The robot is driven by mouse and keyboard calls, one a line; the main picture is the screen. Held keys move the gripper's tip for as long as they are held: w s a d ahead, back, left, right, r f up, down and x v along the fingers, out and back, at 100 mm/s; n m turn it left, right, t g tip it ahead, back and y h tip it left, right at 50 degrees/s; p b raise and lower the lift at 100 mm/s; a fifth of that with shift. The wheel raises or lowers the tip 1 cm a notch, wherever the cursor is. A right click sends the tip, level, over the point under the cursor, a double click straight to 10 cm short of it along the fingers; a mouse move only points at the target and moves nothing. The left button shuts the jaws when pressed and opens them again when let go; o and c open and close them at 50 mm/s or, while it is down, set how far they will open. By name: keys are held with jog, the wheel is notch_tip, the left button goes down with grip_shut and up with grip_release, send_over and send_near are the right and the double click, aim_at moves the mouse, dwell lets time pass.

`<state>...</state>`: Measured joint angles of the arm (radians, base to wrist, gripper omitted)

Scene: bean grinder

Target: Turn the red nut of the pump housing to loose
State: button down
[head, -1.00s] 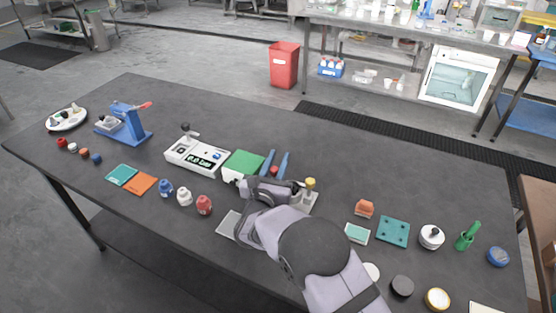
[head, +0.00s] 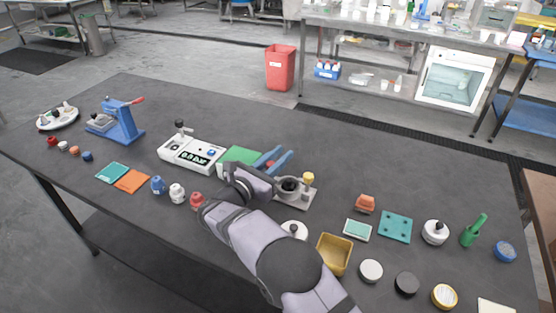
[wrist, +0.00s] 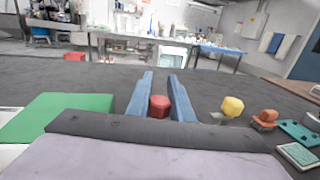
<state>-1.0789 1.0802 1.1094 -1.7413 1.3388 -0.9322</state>
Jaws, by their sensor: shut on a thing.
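The red nut (wrist: 159,106) sits between the two blue fingers of my gripper (wrist: 160,100) in the wrist view. The fingers are shut on it, one on each side. In the head view my gripper (head: 274,160) reaches across the table, its blue fingers pointing up and right. The nut is mostly hidden there. The grey pump housing (head: 308,195), with a round ring and a yellow nut (head: 308,178), shows just right of my gripper. The yellow nut also appears right of the fingers in the wrist view (wrist: 232,106). My wrist hides part of the housing.
A green block (head: 240,154) and a white device with a display (head: 190,155) stand left of my gripper. A yellow bin (head: 334,255) and a white knobbed lid (head: 294,230) lie close right of my arm. The table behind the gripper is clear.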

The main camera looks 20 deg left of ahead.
aim_at(268, 166)
jog(key=shift+r, duration=0.1)
jog(key=c, duration=1.6)
grip_release()
jog(key=shift+o, duration=0.2)
jog(key=shift+s, duration=0.1)
jog(key=shift+s+a, duration=0.15)
jog(key=shift+s, duration=0.4)
jog(key=shift+b+v, duration=0.55)
jog(key=shift+v, duration=2.5)
